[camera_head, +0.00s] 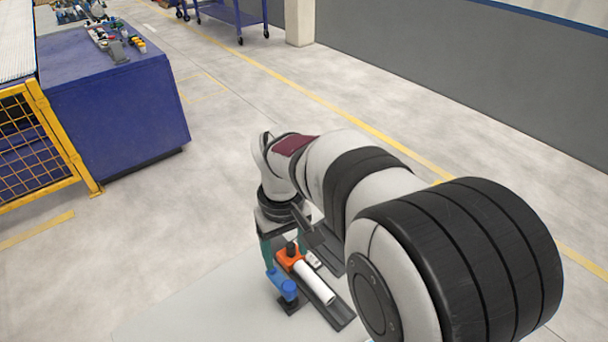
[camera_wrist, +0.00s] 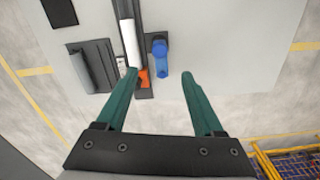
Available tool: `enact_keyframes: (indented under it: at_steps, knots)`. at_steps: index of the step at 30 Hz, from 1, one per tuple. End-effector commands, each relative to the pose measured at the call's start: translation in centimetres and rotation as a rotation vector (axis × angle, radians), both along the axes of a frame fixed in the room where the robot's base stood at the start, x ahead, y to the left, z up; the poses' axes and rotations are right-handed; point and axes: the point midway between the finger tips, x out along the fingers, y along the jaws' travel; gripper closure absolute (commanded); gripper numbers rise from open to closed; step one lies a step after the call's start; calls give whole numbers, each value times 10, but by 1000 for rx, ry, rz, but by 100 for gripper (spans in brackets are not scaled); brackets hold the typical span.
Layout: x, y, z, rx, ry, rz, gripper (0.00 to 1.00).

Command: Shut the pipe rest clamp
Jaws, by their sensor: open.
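A white pipe (camera_head: 316,284) lies lengthwise on a dark rest (camera_head: 341,314); the pipe also shows in the wrist view (camera_wrist: 130,40). An orange part (camera_head: 287,259) sits at the pipe's end, and it shows in the wrist view (camera_wrist: 144,78) near the left fingertip. A blue part (camera_head: 284,286) stands on a dark foot beside the rest, and in the wrist view (camera_wrist: 160,56) it lies ahead of the gap between the fingers. I cannot tell which coloured part is the clamp, or its state. My gripper (camera_wrist: 159,74) is open, its teal fingers apart with nothing held between them.
A dark grooved block (camera_wrist: 94,66) lies left of the rest in the wrist view. The pale tabletop (camera_head: 200,315) is clear left of the rest. A blue bench (camera_head: 115,105) and yellow mesh fence (camera_head: 35,140) stand farther off. My arm hides the right side.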

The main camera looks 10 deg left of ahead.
Motion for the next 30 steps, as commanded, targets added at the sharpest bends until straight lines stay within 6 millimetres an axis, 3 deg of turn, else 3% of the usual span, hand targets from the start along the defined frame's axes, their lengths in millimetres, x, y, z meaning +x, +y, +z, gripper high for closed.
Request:
enact_keyframes:
  at_steps: [6,12,18,25,26,30]
  knots:
    - [-1,-1,-67,-3,6,-4,31]
    - [-1,-1,-111,-1,4,-6,31]
    - [-1,-1,-126,0,1,-7,31]
    - [0,-1,-127,1,1,-7,31]
    - [0,-1,-127,1,1,-7,33]
    - [0,-1,-127,1,1,-7,58]
